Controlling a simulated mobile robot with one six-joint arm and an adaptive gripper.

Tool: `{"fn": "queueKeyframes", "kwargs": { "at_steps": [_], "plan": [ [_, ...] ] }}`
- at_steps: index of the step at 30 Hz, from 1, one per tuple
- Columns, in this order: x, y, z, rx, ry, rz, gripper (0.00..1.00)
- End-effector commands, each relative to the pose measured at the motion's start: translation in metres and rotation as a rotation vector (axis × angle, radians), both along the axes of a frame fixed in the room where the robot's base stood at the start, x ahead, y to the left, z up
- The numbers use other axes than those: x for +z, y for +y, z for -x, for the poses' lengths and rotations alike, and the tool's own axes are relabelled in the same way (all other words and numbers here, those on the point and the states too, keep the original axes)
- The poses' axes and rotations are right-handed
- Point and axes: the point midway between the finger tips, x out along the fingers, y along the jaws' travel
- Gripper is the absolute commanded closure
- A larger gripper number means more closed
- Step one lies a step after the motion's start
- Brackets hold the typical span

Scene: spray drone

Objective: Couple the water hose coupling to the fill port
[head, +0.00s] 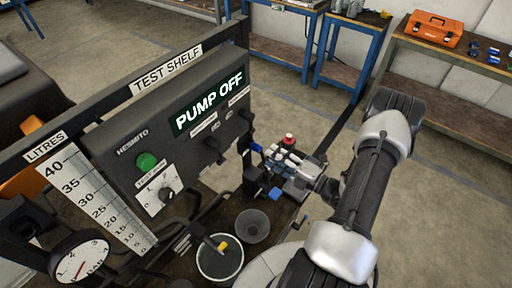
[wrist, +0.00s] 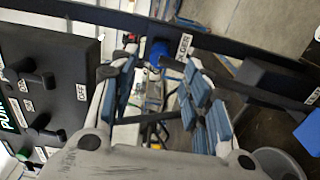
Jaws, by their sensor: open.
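My gripper (head: 277,163) is open, with white fingers and blue pads, beside the right end of the test shelf in the head view. In the wrist view my gripper (wrist: 160,72) frames a gap between its fingers. A round blue fitting (wrist: 158,52) shows in that gap near the fingertips, with grey metal parts below it. A blue part (head: 256,147) also shows just left of the fingers in the head view. I cannot tell which part is the water hose coupling or the fill port. Nothing is visibly gripped.
The black control panel (head: 175,135) reading PUMP OFF stands left of my gripper. A red-topped item (head: 289,140) is behind the fingers. A grey funnel (head: 252,226) and a round container (head: 220,262) sit in front. A dark bar (wrist: 225,45) crosses the wrist view.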

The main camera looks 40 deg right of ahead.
Motion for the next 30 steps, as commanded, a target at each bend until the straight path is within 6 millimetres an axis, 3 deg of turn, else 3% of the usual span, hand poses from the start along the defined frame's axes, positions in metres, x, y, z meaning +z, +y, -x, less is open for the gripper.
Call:
{"fn": "queueKeyframes", "kwargs": {
  "at_steps": [12, 30],
  "plan": [
    [0.000, 0.019, -0.052, 0.003, 0.000, 0.000, 0.57],
    [0.000, 0.021, -0.061, 0.001, 0.000, 0.001, 0.57]
  ]
}}
